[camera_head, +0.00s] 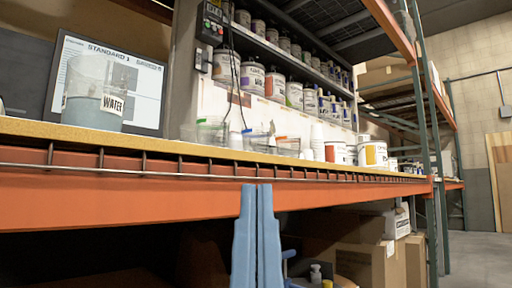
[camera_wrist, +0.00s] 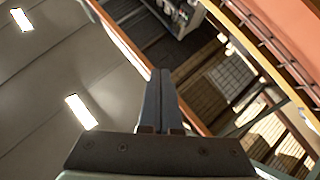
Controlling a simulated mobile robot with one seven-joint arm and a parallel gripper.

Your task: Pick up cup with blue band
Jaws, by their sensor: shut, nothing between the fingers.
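Several small clear cups stand on the wooden shelf in the head view. One has a green band (camera_head: 209,131), one at right has an orange-red band (camera_head: 288,145). Between them is a clear cup (camera_head: 257,141) whose band looks blue, though it is small and hard to make out. My gripper (camera_head: 257,187) is shut and empty, its blue fingers pointing up in front of the shelf's orange beam, below and apart from the cups. In the wrist view my gripper (camera_wrist: 160,72) is also shut, facing the ceiling and racks; no cup is recognisable there.
The orange beam (camera_head: 150,200) and a wire edge run along the shelf front. A clear pitcher labelled WATER (camera_head: 93,95) stands at left before a screen (camera_head: 140,60). Paint cans (camera_head: 373,154) stand at right, with more on the upper shelf. Boxes (camera_head: 370,262) sit below.

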